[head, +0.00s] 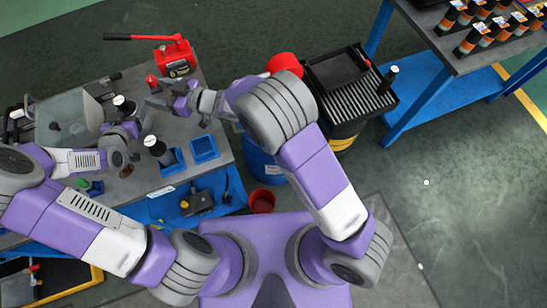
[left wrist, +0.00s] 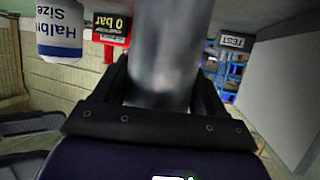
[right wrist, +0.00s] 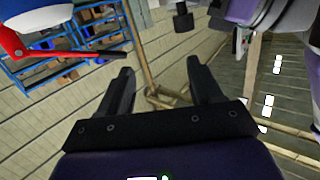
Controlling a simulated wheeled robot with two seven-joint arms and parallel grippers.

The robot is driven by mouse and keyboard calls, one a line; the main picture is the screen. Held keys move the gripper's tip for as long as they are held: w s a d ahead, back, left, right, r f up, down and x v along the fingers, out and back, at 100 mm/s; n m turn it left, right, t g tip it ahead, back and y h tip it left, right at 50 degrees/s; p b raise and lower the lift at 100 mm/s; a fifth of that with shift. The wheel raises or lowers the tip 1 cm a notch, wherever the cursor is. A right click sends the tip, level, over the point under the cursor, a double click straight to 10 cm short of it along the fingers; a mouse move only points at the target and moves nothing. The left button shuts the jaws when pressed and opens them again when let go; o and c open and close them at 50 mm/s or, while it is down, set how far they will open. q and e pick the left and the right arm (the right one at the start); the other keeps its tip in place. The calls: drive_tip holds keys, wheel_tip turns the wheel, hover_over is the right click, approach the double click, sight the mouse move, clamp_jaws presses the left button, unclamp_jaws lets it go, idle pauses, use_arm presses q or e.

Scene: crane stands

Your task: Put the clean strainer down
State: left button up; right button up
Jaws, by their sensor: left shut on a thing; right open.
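My left gripper (head: 136,131) is over the grey bench, beside the clear-walled box. In the left wrist view its fingers (left wrist: 165,95) are shut on a smooth grey metal cylinder, which looks like the strainer (left wrist: 170,45). In the head view a small grey piece of the strainer (head: 148,120) shows at the left fingertips. Whether it touches the bench cannot be told. My right gripper (head: 158,100) is above the bench, just beyond the left one. In the right wrist view its fingers (right wrist: 165,90) are apart with nothing between them.
Two blue trays (head: 205,148) sit at the bench's front; a dark, white-topped part (head: 155,146) stands by the left one. A red hand pump (head: 175,58) stands at the back. The clear-walled box (head: 68,118) is left. A black ribbed tray (head: 345,85) stands off the bench.

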drive_tip(key=w+d+f+m+h, duration=0.1)
drive_tip(key=d+f, duration=0.1)
drive_tip(key=d, duration=0.1)
drive_tip(key=w+d+f+m+t+h, duration=0.1)
drive_tip(key=d+f+m, duration=0.1)
drive_tip(key=d+f, duration=0.1)
drive_tip(key=w+d+f+m+t+h, duration=0.1)
drive_tip(key=w+d+f, duration=0.1)
drive_tip(key=d+f, duration=0.1)
drive_tip(key=shift+d+f+h, duration=0.15)
drive_tip(key=shift+d+h, duration=0.1)
drive_tip(key=shift+h, duration=0.15)
drive_tip(key=s+d+f+m+g+h, duration=0.1)
drive_tip(key=s+d+f+m+h, duration=0.25)
drive_tip(key=d+f, duration=0.5)
drive_tip(key=s+d+f+m+g+h, duration=0.1)
drive_tip(key=s+d+f+m+h, duration=0.25)
drive_tip(key=d+f, duration=0.55)
drive_tip(key=s+d+f+m+g, duration=0.2)
drive_tip(key=s+d+g, duration=0.1)
drive_tip(key=s, duration=0.6)
drive_tip(key=s+d+f+m+g, duration=0.2)
drive_tip(key=s+d, duration=0.4)
drive_tip(key=s, duration=0.3)
drive_tip(key=shift+d+f+m+g+h, duration=0.15)
drive_tip(key=shift+m+g+h, duration=0.15)
drive_tip(key=shift+m+g, duration=0.1)
